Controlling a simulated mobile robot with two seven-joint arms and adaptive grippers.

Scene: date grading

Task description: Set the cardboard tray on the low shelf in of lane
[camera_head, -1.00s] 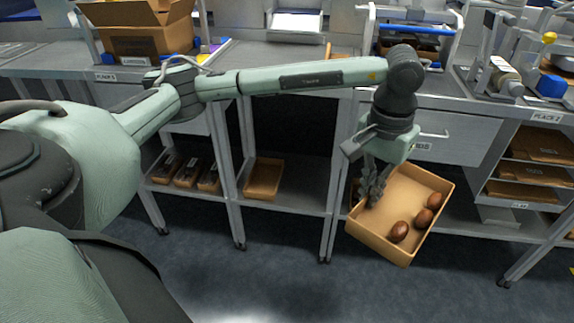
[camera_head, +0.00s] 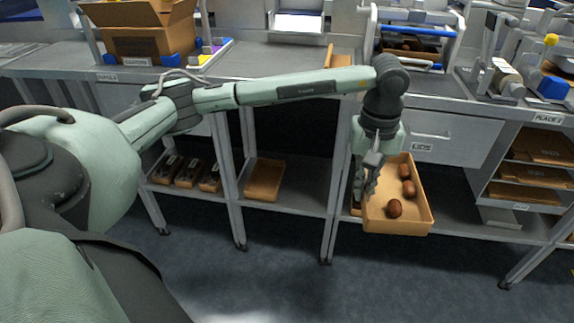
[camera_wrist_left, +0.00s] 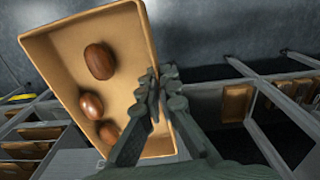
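The tan cardboard tray (camera_head: 418,222) is in the air in front of the right-hand bench, with three brown dates in it. It also shows in the left wrist view (camera_wrist_left: 128,55), with the dates inside. My left gripper (camera_head: 364,192) is at the tray's left wall. In the left wrist view its fingers (camera_wrist_left: 158,85) close on either side of that wall. A low shelf (camera_head: 308,188) under the middle bench holds another tan tray (camera_head: 265,180) at its left end. My right gripper is not in view.
Bench legs (camera_head: 330,225) stand left of the held tray. A part-hidden tan box edge shows behind the gripper. Several dark items in small trays (camera_head: 187,172) sit on the left low shelf. A rack (camera_head: 535,170) of flat cardboard stands right. The floor in front is clear.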

